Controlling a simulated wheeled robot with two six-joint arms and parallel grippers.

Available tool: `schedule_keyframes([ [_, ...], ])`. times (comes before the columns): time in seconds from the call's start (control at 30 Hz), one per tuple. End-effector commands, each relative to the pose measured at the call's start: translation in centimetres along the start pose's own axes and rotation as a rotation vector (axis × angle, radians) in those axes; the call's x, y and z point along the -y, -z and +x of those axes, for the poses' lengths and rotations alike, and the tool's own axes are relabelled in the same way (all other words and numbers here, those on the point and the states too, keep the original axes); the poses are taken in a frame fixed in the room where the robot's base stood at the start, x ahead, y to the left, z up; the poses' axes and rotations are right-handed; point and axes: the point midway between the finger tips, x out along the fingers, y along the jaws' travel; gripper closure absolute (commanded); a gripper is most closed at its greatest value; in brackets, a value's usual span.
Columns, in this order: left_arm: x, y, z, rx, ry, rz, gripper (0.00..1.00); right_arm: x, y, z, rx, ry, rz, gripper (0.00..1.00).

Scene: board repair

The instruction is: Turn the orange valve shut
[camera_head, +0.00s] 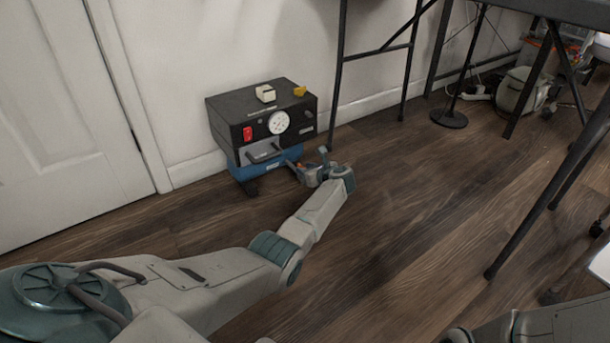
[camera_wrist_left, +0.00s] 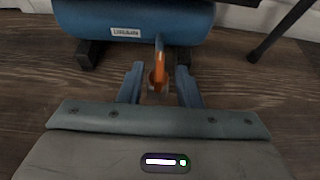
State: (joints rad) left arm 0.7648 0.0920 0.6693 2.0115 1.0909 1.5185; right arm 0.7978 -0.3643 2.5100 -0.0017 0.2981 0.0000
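The orange valve (camera_wrist_left: 158,76) sits at the end of a short pipe below the blue tank (camera_wrist_left: 140,22) in the left wrist view. The tank (camera_head: 262,165) is the lower part of a dark compressor (camera_head: 226,117) by the wall. In the head view I cannot make out the valve clearly; my gripper is in front of that area. My left gripper (camera_wrist_left: 160,68) is open, with one finger on each side of the valve. Gaps show between fingers and valve. It also shows in the head view (camera_head: 308,161), low in front of the tank. My right gripper is out of view.
A white block (camera_head: 265,93) and a yellow piece (camera_head: 300,91) lie on the compressor top. A gauge (camera_head: 278,122) and red switch (camera_head: 247,133) are on its front. A white door stands left. Dark table legs (camera_head: 555,190) stand right; the floor between is clear.

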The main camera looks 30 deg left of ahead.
Motion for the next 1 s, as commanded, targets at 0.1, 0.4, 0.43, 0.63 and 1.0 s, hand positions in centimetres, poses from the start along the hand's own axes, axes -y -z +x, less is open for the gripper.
schedule_keyframes([
  [0.1,-0.02,0.16,1.17,0.001,-0.001,0.0,0.69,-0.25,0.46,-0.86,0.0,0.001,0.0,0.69],
  [0.4,0.02,-0.09,1.64,0.0,0.001,0.0,0.69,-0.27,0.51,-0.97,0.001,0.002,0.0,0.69],
  [0.43,0.02,-0.09,1.63,0.0,0.001,0.0,0.69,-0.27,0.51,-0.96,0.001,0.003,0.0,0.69],
  [0.63,0.01,-0.07,1.63,0.0,0.0,0.0,0.95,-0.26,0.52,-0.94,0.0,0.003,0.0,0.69],
  [1.0,-0.1,-0.19,1.59,-0.001,0.019,0.009,1.0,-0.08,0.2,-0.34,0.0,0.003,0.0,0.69],
])
